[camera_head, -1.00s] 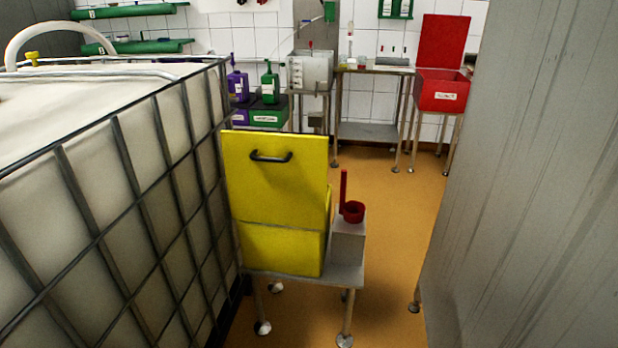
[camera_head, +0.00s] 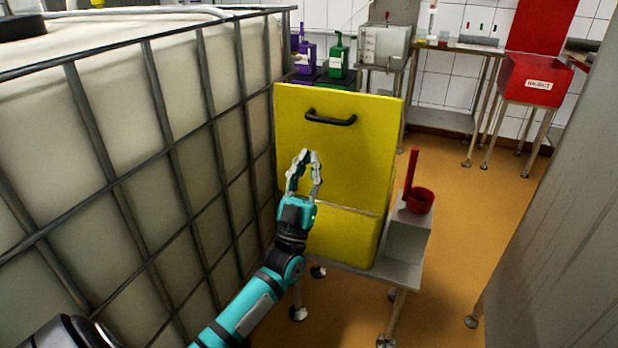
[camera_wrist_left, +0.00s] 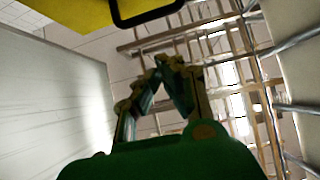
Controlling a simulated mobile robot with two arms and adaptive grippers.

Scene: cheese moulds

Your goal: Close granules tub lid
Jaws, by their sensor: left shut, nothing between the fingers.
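The yellow granules tub (camera_head: 346,236) stands on a small metal table. Its yellow lid (camera_head: 370,150) stands upright, raised open, with a black handle (camera_head: 330,119) near its top edge. My left gripper (camera_head: 307,155) is in front of the lid in the head view, below the handle, shut and empty. In the left wrist view its fingertips (camera_wrist_left: 167,62) meet, and part of the yellow lid (camera_wrist_left: 75,12) and the black handle (camera_wrist_left: 146,12) show at the top. Whether the gripper touches the lid I cannot tell. The inside of the tub is hidden. My right gripper is not in view.
A large caged white tank (camera_head: 140,130) stands close on the left. A grey wall (camera_head: 560,220) is on the right. A red reject bin (camera_head: 535,80) is at the back right. Orange floor is clear between.

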